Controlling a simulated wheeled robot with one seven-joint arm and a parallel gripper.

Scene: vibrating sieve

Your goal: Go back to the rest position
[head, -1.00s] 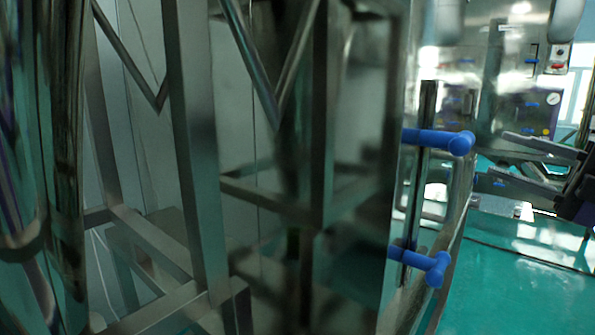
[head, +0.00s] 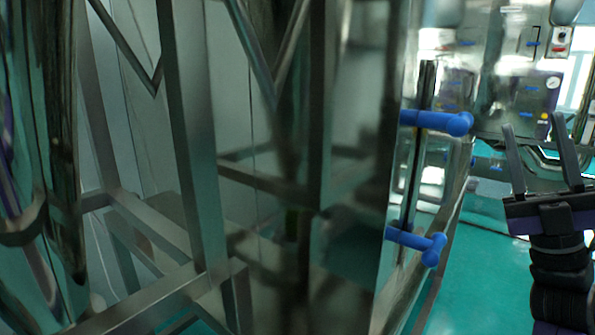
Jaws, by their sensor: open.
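My gripper (head: 541,160) is at the right edge of the head view, with its two dark fingers pointing up and standing well apart. Nothing is between the fingers. My dark wrist and arm run down below it to the bottom right. The gripper is to the right of two blue handles and appears clear of them.
A shiny steel cabinet with an upper blue handle (head: 436,121) and a lower blue handle (head: 418,244) stands in the middle. A steel frame (head: 190,150) fills the left. More steel equipment with a gauge (head: 552,82) is at the back right. Green floor (head: 478,280) is open at the lower right.

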